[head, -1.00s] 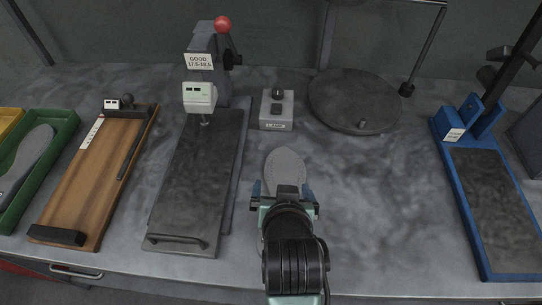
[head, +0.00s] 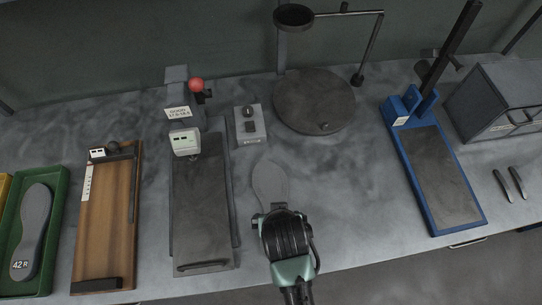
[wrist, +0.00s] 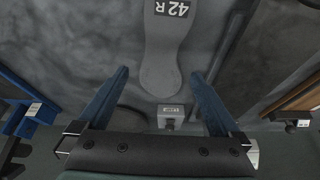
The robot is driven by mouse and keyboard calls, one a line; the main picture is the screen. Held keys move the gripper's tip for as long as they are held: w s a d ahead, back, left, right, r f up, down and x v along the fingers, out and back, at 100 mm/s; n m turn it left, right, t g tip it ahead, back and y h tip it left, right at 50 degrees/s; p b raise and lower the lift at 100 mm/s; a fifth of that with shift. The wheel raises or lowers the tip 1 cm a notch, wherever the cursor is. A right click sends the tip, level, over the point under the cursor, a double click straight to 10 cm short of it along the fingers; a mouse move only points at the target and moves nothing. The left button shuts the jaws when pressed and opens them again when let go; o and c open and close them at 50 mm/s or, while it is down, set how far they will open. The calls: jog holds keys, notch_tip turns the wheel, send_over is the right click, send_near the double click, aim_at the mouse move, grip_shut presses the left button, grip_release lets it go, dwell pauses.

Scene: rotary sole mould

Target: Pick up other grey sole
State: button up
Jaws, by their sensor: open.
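A grey sole (head: 270,182) lies flat on the bench in the middle, its near part hidden behind my gripper in the head view. In the wrist view the sole (wrist: 162,60) carries a dark "42 R" label and lines up with the gap between my fingers. A second grey sole (head: 34,225), also marked "42 R", lies in the green tray (head: 57,200) at the far left. My gripper (head: 279,207) is over the near part of the middle sole. Its two blue fingers (wrist: 161,75) are apart with nothing held; their height above the sole is unclear.
A wooden gauge board (head: 107,215) and a dark press with a red knob (head: 197,85) stand to the left. A small grey lamp box (head: 250,127) and a round dark turntable (head: 315,100) are behind. A blue-framed fixture (head: 432,180) stands right. The bench between is clear.

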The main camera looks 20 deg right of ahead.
jog(key=x, duration=0.4)
jog(key=shift+w+f, duration=0.2)
jog(key=shift+f, duration=0.15)
jog(key=x, duration=0.2)
jog(key=p+x, duration=0.1)
jog(key=x, duration=0.1)
jog(key=shift+w+r, duration=0.15)
jog(key=shift+w, duration=0.2)
jog(key=shift+w+d+f, duration=0.15)
jog(key=shift+f, duration=0.4)
jog(key=c, duration=1.2)
jog(key=shift+c, duration=0.3)
jog(key=shift+r, duration=0.15)
